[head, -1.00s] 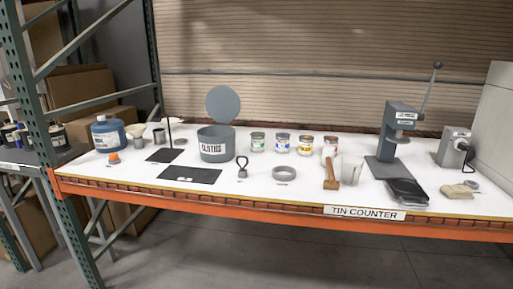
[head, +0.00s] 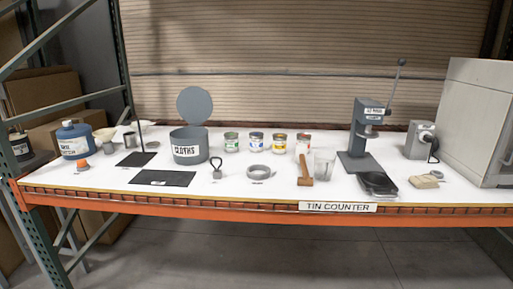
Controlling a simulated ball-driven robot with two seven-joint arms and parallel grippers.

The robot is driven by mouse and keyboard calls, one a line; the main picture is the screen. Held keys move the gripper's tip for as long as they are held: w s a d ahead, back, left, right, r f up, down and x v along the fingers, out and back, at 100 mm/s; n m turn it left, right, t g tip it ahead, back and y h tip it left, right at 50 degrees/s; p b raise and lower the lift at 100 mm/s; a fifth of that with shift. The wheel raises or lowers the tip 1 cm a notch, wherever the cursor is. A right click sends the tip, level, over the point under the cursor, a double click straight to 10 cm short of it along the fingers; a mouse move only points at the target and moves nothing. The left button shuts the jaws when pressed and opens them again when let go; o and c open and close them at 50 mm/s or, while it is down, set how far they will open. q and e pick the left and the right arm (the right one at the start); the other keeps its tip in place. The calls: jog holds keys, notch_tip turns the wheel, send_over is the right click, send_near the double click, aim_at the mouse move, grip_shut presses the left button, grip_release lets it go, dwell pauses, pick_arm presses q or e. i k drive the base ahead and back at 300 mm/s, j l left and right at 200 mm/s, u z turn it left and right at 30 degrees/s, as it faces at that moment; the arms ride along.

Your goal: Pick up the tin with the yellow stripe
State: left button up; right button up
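The tin with the yellow stripe (head: 280,144) stands upright on the white counter (head: 236,194), in a row of small tins. The blue-striped tin (head: 256,142) is to its left, and the green-striped tin (head: 231,142) is further left. Neither of my grippers shows in the head view.
A grey cloths bin (head: 189,146) with its lid up stands left of the tins. In front are a tape ring (head: 260,173), a wooden mallet (head: 305,168) and a clear cup (head: 324,165). A lever press (head: 362,140) stands to the right. An orange beam (head: 200,206) edges the counter.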

aim_at(279, 146)
jog(key=i+l, duration=0.2)
jog(key=i, duration=0.2)
jog(key=i+l, duration=0.15)
jog(key=i, duration=0.25)
jog(key=i+l, duration=0.2)
jog(key=i, duration=0.2)
jog(key=i+l, duration=0.15)
jog(key=i, duration=0.3)
